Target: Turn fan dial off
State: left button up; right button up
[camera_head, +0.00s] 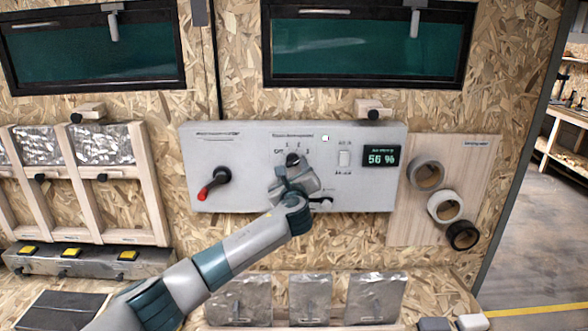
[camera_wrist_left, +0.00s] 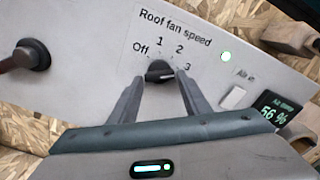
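The fan dial (camera_head: 292,159) is a small black knob on the grey wall panel (camera_head: 240,150). In the left wrist view the dial (camera_wrist_left: 159,70) sits under the label "Roof fan speed", with Off, 1, 2 and 3 marked around it. Its ridge lies roughly across the picture, its right end toward the 3; the exact setting is hard to tell. My left gripper (camera_head: 292,172) is in front of the panel at the dial. My right gripper is out of view.
A black lever with a red grip (camera_head: 213,183) is left of the dial. A white switch (camera_head: 344,158) and a green display reading 56 % (camera_head: 381,156) are to the right. Tape rolls (camera_head: 445,206) hang further right. Metal pouches (camera_head: 310,297) are below.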

pick_arm(q)
jog(key=c, duration=0.6)
jog(key=shift+o, duration=0.2)
